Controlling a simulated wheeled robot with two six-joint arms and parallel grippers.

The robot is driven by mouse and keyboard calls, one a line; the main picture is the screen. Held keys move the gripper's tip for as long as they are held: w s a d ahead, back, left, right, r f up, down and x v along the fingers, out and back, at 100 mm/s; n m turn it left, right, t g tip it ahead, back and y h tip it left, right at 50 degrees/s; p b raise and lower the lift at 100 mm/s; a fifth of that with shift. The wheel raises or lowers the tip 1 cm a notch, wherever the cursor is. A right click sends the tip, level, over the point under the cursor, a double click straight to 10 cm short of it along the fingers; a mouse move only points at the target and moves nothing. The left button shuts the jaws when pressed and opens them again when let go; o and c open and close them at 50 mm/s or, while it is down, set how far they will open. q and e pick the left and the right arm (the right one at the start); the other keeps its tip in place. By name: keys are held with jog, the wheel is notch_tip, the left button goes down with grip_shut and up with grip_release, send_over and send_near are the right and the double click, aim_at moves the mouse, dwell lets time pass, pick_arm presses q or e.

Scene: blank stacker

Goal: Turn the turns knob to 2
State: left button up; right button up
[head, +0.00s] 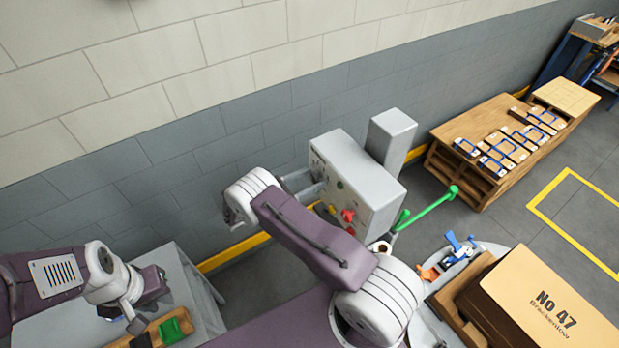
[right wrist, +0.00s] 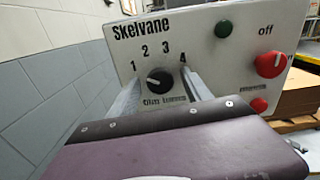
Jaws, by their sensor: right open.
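The turns knob (right wrist: 159,80) is a small black dial on the pale "Skelvane" panel (right wrist: 210,62), with the numbers 1 to 4 arched above it. A pale mark shows on the knob, but I cannot surely tell which number it points at. My right gripper (right wrist: 162,92) is open, one grey finger on each side of the knob in the picture. I cannot tell whether they touch it. In the head view its fingers (head: 304,184) reach the left side of the grey machine (head: 362,168). My left gripper (head: 144,308) is at the lower left, its jaws unclear.
A red knob (right wrist: 270,64), a green button (right wrist: 223,29) and a red button (right wrist: 259,105) are right of the knob. A green bar (head: 425,208) sticks out from the machine. A cardboard box (head: 540,300) stands at the lower right. A wooden table (head: 480,180) holds several blue-handled blocks.

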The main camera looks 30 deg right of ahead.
grip_shut()
jog(key=shift+f+m+b, duration=0.15)
jog(key=shift+m+b, duration=0.75)
jog(key=shift+b, duration=0.2)
jog(key=shift+m+b, duration=1)
jog(key=shift+m, duration=0.2)
jog(key=shift+m+b, duration=1.5)
jog(key=shift+m, duration=0.3)
jog(key=shift+r, duration=0.2)
grip_release()
